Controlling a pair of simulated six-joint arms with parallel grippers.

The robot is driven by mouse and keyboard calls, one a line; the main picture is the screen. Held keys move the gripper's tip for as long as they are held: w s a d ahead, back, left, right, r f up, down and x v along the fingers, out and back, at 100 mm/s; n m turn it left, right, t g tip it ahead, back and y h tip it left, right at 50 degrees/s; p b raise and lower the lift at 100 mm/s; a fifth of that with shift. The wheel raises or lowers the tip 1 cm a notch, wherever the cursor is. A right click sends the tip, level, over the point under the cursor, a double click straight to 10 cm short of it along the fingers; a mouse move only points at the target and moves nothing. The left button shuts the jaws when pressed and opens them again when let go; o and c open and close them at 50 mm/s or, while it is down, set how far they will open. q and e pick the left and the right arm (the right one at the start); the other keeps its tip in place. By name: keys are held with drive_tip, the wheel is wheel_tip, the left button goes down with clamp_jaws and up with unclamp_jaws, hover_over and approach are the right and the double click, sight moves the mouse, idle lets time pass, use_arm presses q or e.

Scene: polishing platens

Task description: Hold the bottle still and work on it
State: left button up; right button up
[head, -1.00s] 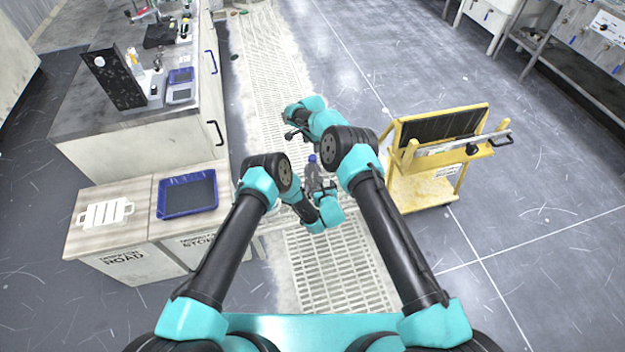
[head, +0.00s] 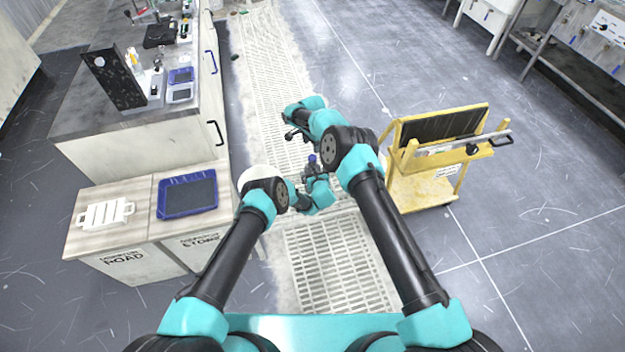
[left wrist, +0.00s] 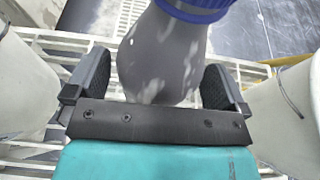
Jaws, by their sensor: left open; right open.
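A dark grey bottle with a blue cap (head: 312,158) stands near the middle of the head view, its lower body hidden by my left gripper. My left gripper (head: 316,178) is open at the bottle. In the left wrist view, the smooth grey bottle body (left wrist: 163,55) is between the two black fingers of the left gripper (left wrist: 157,82), with a blue band at the top. A gap shows at the left finger; contact at the right finger cannot be told. My right gripper (head: 291,134) is open and empty, beyond the bottle and slightly left of it.
A counter with a blue tray (head: 188,194) and a white handled tray (head: 105,213) stands on the left. A yellow cart (head: 425,187) stands to the right of my right arm. A pale round shape (head: 252,178) shows behind my left arm. Slatted grating (head: 335,265) covers the floor.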

use_arm(q)
drive_tip(key=shift+w+a+f, duration=0.15)
drive_tip(key=shift+w+f, duration=0.05)
drive_tip(key=shift+w, duration=0.2)
drive_tip(key=c, duration=1.1)
drive_tip(key=o, duration=1.1)
drive_tip(key=shift+r, duration=0.1)
drive_tip(key=v, duration=1.7)
drive_tip(key=shift+s, duration=0.15)
drive_tip(key=shift+r, duration=0.1)
